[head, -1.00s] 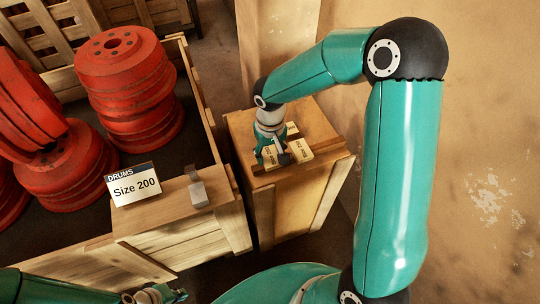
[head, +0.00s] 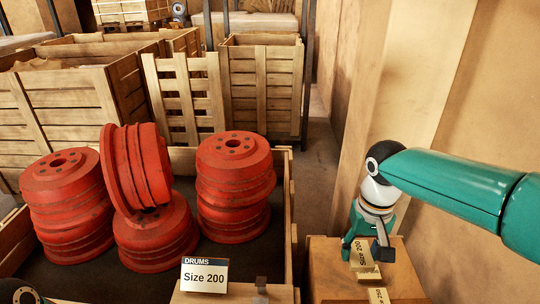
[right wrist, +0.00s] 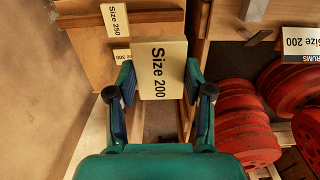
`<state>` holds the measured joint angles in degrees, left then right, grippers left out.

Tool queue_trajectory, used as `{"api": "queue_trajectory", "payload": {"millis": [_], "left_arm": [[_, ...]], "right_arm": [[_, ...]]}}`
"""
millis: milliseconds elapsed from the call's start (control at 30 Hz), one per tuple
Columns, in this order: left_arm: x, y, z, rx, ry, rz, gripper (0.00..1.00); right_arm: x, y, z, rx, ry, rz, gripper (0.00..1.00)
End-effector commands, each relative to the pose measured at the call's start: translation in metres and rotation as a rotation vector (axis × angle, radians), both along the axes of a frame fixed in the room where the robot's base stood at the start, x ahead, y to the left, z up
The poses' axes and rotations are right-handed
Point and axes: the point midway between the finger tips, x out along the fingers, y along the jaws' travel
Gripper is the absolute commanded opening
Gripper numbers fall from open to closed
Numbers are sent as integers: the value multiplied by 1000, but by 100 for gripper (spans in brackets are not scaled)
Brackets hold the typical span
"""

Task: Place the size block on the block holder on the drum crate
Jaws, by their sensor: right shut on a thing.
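My right gripper (head: 368,240) is shut on the size block (head: 361,257), a pale block marked Size 200, above the wooden box at right. In the right wrist view the block (right wrist: 160,68) sits between both fingers, its Size 200 label clear. The block holder (head: 261,285) is a small grey metal piece on the front ledge of the drum crate (head: 230,296), beside the Drums Size 200 sign (head: 204,276). The gripper is to the right of the holder, apart from it. My left gripper is not in view; part of my left arm shows at bottom left.
Other size blocks (head: 379,296) lie on the wooden box (head: 325,262); one reads Size 250 (right wrist: 115,20). Stacked red drums (head: 235,185) fill the crate. A narrow gap separates crate and box. A wall stands at right, with slatted crates (head: 262,85) behind.

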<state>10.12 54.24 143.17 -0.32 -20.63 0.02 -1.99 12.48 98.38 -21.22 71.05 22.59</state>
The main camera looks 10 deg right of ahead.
Motion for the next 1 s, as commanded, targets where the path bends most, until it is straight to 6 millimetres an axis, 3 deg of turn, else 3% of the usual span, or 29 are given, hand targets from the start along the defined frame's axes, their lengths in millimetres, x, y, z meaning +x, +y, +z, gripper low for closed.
{"api": "queue_trajectory", "payload": {"millis": [167,400,533,700,1000], "left_arm": [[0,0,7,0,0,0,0],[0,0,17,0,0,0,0],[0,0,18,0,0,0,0],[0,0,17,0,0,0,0],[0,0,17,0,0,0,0]], "right_arm": [[-1,15,-33,0,11,45,22],[16,49,-127,0,13,171,22],[28,65,-161,0,7,218,22],[50,73,-169,0,0,236,22],[54,74,-168,0,0,233,22]]}}
